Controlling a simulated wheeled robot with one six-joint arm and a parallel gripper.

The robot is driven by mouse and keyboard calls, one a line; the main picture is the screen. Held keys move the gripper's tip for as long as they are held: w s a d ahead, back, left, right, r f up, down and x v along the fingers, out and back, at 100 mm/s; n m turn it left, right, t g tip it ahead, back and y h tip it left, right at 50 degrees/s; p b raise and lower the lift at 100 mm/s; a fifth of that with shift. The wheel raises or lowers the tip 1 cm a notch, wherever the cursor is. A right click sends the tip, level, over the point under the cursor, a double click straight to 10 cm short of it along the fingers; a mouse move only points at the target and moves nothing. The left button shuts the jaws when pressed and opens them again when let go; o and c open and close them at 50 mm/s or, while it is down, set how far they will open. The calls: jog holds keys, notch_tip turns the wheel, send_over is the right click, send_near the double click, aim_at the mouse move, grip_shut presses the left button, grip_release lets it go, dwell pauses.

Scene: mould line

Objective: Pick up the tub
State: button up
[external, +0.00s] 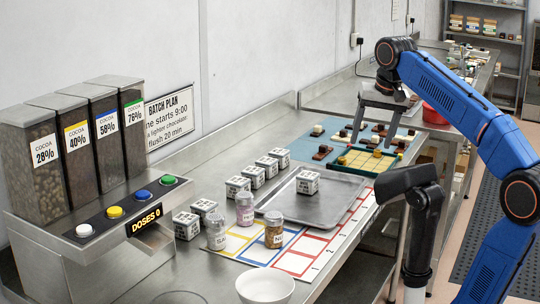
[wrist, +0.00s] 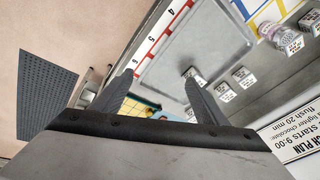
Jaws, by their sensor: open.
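A red tub-like container (external: 436,114) stands on the bench at the back right, partly hidden behind my blue arm. I cannot tell for certain that it is the tub, and it does not show in the wrist view. My gripper (external: 376,138) is open and empty, pointing down above the far part of the bench, to the left of the red container. In the wrist view, its two dark fingers (wrist: 160,78) are spread apart over the metal tray's end, with nothing between them.
A metal tray (external: 322,214) holds one white cube (external: 307,182). Several cubes and small jars (external: 274,229) stand nearby. A blue mat (external: 303,149) and a green-edged tray (external: 366,161) bear small pieces. A white bowl (external: 265,288) is in front, dispensers (external: 75,165) at left.

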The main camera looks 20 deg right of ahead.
jog(key=w+a+m+g, duration=0.1)
jog(key=w+a, duration=0.2)
jog(key=a, duration=0.3)
jog(key=w+a+m, duration=0.1)
jog(key=w+a, duration=0.3)
jog(key=a, duration=0.2)
jog(key=m+g+h, duration=0.1)
jog(key=m+g, duration=0.1)
jog(key=m, duration=0.2)
send_over(204, 204)
notch_tip(204, 204, down, 7)
jog(key=shift+f, duration=6.05)
jog(key=c, duration=1.2)
